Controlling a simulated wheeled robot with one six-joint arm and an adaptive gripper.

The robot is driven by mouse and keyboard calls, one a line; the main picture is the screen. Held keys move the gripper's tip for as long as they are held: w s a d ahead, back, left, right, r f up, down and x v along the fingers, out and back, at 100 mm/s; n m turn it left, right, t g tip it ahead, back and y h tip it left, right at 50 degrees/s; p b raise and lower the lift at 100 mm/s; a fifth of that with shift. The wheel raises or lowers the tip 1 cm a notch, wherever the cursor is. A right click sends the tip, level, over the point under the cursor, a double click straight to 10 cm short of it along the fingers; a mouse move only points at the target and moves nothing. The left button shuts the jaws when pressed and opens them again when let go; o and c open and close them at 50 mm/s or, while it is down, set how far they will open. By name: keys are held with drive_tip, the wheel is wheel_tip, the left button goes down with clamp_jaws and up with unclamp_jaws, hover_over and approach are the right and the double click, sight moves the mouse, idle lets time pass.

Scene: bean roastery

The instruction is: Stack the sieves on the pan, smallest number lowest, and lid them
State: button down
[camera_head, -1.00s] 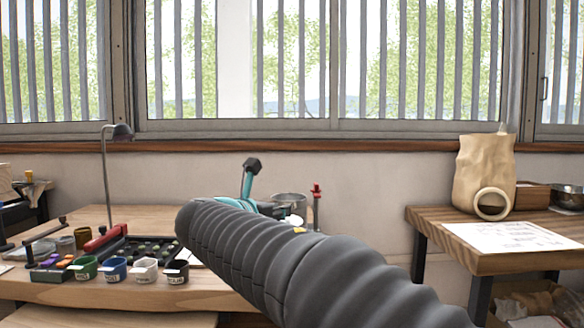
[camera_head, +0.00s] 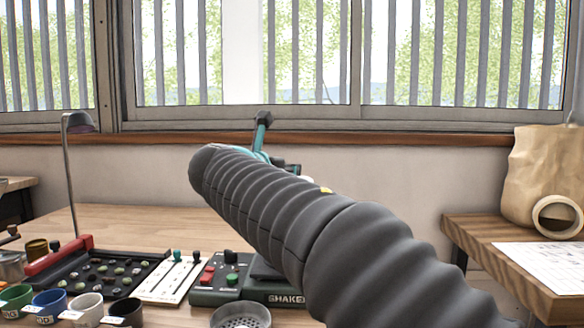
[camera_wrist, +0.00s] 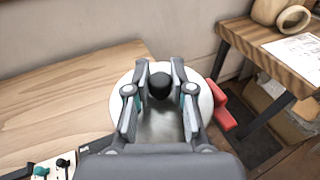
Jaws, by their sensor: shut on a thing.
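In the wrist view, my gripper (camera_wrist: 160,68) is shut on the black knob of a pale, round, shiny lid (camera_wrist: 163,128). The lid spreads out below the fingers, and its underside and whatever lies under it are hidden. In the head view, my arm covers the fingers and the lid. A round metal sieve (camera_head: 240,318) with a perforated bottom sits at the bottom edge, in front of the green shaker (camera_head: 285,298); its number cannot be read. I cannot make out the pan or any other sieves.
A red part (camera_wrist: 222,112) is close to the lid's right side. The wooden table (camera_head: 140,222) is bare at its back. A bean tray (camera_head: 105,275), several cups and a lamp (camera_head: 70,185) stand left. A side table (camera_head: 470,228) with a paper bag (camera_head: 540,175) stands right, across a gap.

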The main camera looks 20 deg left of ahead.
drive_tip(key=shift+d+f+b, duration=0.1)
drive_tip(key=shift+f+b, duration=2.75)
drive_tip(key=shift+b, duration=0.2)
drive_tip(key=shift+s+p, duration=0.1)
drive_tip(key=shift+p, duration=0.6)
drive_tip(key=shift+f+b, duration=0.35)
drive_tip(key=shift+f, duration=0.2)
drive_tip(key=c, duration=1.3)
unclamp_jaws()
drive_tip(key=shift+s, duration=0.15)
drive_tip(key=shift+p+v, duration=0.75)
drive_tip(key=shift+v, duration=4.65)
